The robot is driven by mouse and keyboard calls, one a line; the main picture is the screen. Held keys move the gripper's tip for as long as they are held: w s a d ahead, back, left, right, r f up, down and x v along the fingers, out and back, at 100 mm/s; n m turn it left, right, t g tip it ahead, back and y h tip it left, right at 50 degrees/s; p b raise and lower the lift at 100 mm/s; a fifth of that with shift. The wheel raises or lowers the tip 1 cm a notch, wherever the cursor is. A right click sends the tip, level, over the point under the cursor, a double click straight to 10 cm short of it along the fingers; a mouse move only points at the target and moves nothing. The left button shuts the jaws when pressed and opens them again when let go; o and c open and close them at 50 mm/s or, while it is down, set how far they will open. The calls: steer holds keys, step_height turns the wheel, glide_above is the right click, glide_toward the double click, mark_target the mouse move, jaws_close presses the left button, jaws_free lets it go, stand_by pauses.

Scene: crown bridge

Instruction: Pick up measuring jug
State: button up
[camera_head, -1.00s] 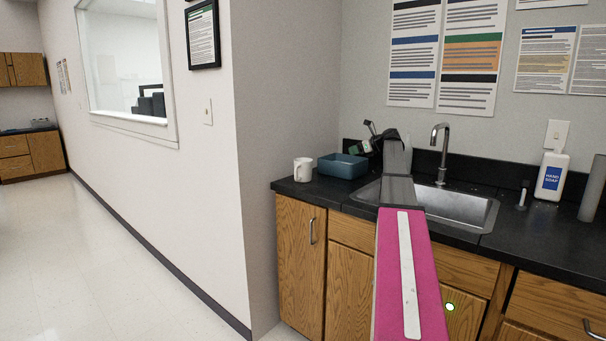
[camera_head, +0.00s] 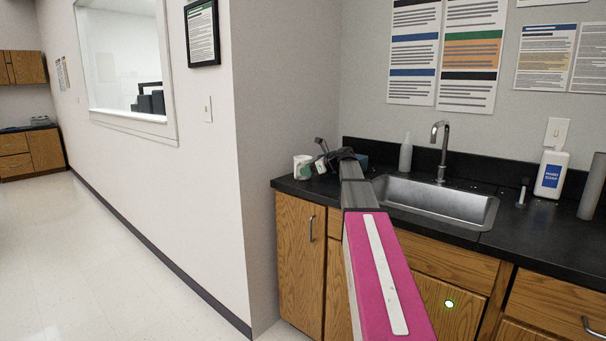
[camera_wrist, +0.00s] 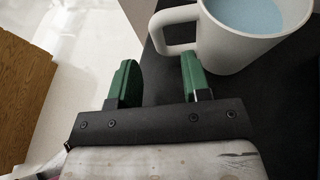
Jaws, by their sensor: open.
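The measuring jug looks like a white mug with a side handle and a pale blue inside. In the head view the jug (camera_head: 301,162) stands upright at the left end of the dark counter, partly hidden by my gripper (camera_head: 320,161). In the wrist view the jug (camera_wrist: 238,42) is at the top right, its handle pointing left toward my gripper (camera_wrist: 160,62). The two green fingers are apart with nothing held between them. The handle lies just beyond the fingertips, close to the right one; I cannot tell whether they touch.
The dark counter (camera_head: 458,225) holds a sink (camera_head: 440,203) with a faucet (camera_head: 440,150). A blue tub (camera_head: 362,159) is mostly hidden behind my arm. A pale bottle (camera_head: 405,153) and a hand soap bottle (camera_head: 551,174) stand near the wall. A wall is close left of the jug.

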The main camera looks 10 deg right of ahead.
mark_target(296, 174)
steer(key=shift+x, duration=3.1)
jaws_close()
